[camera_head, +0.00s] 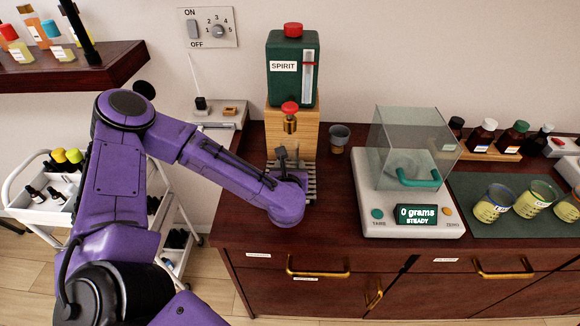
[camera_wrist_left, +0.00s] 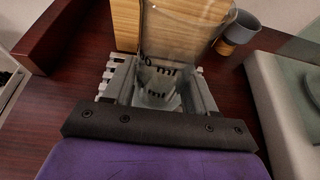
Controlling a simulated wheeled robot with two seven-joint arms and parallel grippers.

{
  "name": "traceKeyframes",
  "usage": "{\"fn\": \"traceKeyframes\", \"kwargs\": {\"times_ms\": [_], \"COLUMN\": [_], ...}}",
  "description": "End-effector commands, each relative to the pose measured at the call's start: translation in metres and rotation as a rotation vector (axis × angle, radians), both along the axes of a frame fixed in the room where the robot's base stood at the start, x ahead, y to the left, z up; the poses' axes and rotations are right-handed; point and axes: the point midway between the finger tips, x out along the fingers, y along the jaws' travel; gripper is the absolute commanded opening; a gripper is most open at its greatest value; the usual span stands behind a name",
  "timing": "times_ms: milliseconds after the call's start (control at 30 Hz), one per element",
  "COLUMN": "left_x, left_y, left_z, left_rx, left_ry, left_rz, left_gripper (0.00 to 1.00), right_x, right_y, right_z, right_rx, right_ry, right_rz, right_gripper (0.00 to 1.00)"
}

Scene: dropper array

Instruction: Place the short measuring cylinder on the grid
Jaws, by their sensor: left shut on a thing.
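My left gripper (camera_head: 287,168) is at the front of the wooden spirit stand, over the grid (camera_head: 309,182). In the left wrist view, my left gripper (camera_wrist_left: 160,92) is shut on a clear glass measuring cylinder (camera_wrist_left: 182,30) with black "ml" markings. The arm hides most of the cylinder in the head view. I cannot tell whether its base touches the grid. My right gripper is not in view.
The spirit dispenser (camera_head: 292,65) with a red-handled tap (camera_head: 290,112) is above the grid on its wooden stand (camera_head: 306,130). A small grey cup (camera_head: 339,137) stands to the right. The scale (camera_head: 412,218) with a glass cover is farther right and reads 0 grams.

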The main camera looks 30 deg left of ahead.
Motion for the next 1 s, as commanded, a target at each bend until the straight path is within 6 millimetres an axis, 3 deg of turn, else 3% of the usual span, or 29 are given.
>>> {"fn": "traceKeyframes", "kwargs": {"times_ms": [100,467,500,533,900,1000], "left_x": [0.000,0.001,0.000,0.000,0.000,-0.014], "left_y": [0.000,0.000,0.000,0.000,-0.001,-0.010], "left_z": [-0.012,-0.018,-0.016,-0.016,-0.010,-0.010], "left_rx": [0.001,0.000,-0.001,-0.001,-0.001,-0.003], "left_ry": [-0.002,-0.005,-0.004,-0.004,-0.004,-0.006], "left_rz": [0.000,0.001,0.001,0.001,0.000,-0.003], "left_gripper": [0.08,0.08,0.69,0.79,0.82,0.82], "right_x": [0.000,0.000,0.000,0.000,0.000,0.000], "right_y": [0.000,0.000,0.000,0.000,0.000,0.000], "right_z": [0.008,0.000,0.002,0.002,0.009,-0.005], "right_rx": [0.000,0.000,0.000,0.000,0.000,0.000], "right_ry": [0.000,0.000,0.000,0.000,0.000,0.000], "right_rz": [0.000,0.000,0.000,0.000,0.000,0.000], "right_gripper": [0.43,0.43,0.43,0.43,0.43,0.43]}}
